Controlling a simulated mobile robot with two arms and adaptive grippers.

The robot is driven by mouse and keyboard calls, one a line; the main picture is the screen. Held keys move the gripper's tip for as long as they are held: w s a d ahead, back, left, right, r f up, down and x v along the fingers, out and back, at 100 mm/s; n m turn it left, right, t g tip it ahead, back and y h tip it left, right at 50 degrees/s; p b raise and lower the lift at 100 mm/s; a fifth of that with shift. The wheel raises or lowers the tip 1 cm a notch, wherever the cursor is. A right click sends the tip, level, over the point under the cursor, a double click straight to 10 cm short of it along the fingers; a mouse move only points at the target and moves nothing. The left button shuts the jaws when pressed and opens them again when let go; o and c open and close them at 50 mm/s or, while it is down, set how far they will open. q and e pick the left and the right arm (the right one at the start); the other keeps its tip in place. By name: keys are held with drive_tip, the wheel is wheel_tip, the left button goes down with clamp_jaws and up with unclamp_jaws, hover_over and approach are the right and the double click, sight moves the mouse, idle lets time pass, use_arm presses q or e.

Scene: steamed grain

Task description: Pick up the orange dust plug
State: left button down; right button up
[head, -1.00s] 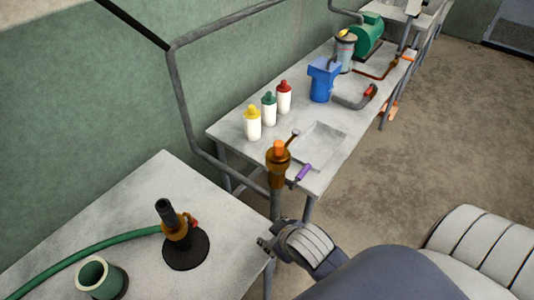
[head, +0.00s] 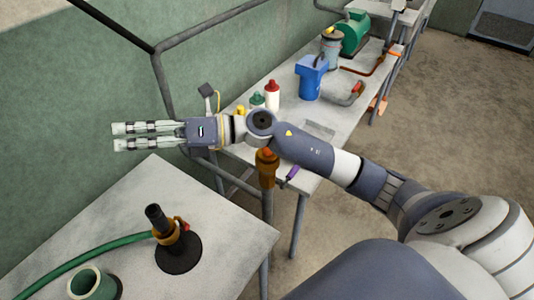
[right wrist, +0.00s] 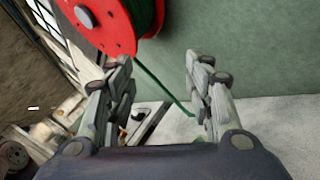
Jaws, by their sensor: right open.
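The orange dust plug (head: 266,154) sits in the top of a brass fitting (head: 267,172) on an upright grey pipe, between the two tables. My right forearm passes just above it in the head view, partly covering the area around it. My right gripper (head: 118,137) is open and empty, far to the left of the plug, in front of the green wall, with its fingers pointing left. In the right wrist view the open fingers (right wrist: 158,62) have nothing between them, and the plug does not show. My left gripper is not in view.
The near table (head: 225,215) holds a black-based hose fitting (head: 178,252), a green hose and a green ring (head: 93,283). The far table holds bottles, a blue container (head: 310,77) and a green motor. A red reel (right wrist: 105,22) shows in the right wrist view.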

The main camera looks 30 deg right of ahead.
drive_tip(key=d+f+n+g+h, duration=0.5)
drive_tip(key=d+f+n+h, duration=0.35)
drive_tip(key=d, duration=0.35)
drive_tip(key=d+g+h, duration=0.2)
drive_tip(key=d+h, duration=0.6)
drive_tip(key=d, duration=1.1)
drive_tip(key=f, duration=0.1)
drive_tip(key=f+p, duration=0.1)
drive_tip(key=f, duration=0.2)
drive_tip(key=shift+s+a+f, duration=0.25)
drive_tip(key=shift+a+f, duration=0.05)
drive_tip(key=shift+a, duration=0.05)
drive_tip(key=shift+a+f+p, duration=0.2)
drive_tip(key=shift+f+p, duration=0.35)
drive_tip(key=shift+p, duration=0.2)
drive_tip(key=f, duration=0.1)
drive_tip(key=a+f+p, duration=0.1)
drive_tip(key=f, duration=0.1)
drive_tip(key=shift+f+p, duration=0.25)
drive_tip(key=shift+p, duration=0.05)
drive_tip(key=shift+w+f+m, duration=0.1)
drive_tip(key=shift+f+m, duration=0.15)
drive_tip(key=shift+f, duration=0.15)
drive_tip(key=shift+c, duration=0.6)
